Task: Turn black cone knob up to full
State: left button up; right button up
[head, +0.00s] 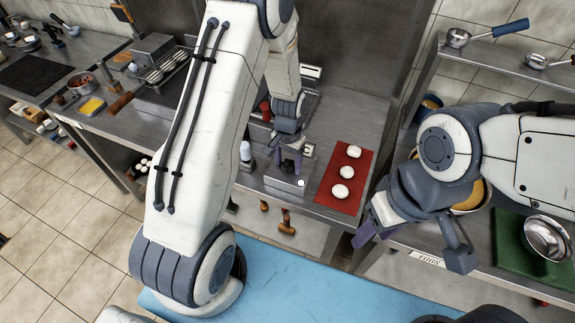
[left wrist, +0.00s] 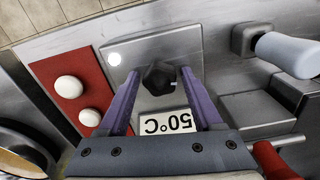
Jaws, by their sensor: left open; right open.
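The black cone knob (left wrist: 158,78) stands on a grey metal control panel (left wrist: 205,62) in the left wrist view. My left gripper (left wrist: 160,73) is open, with one purple finger on each side of the knob. I cannot tell whether the fingers touch it. A display beside the knob (left wrist: 168,123) reads 50°C, upside down in this view. A round white light (left wrist: 114,59) glows on the panel. In the head view my left gripper (head: 289,160) is over the panel and hides the knob. My right gripper (head: 376,228) is open, away from the panel at the right.
A red mat (head: 331,188) with white buns (head: 341,191) lies right of the panel. A light-blue handle (left wrist: 290,55) sticks out on the panel's other side. A metal bowl (head: 547,237) and a green board (head: 508,240) are at the far right.

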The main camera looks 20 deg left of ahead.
pick_arm(q)
jog(key=n, duration=0.4)
jog(key=shift+n, duration=1)
jog(key=shift+n+p, duration=0.35)
jog(key=shift+n, duration=0.85)
jog(key=n, duration=0.3)
jog(key=shift+n, duration=0.3)
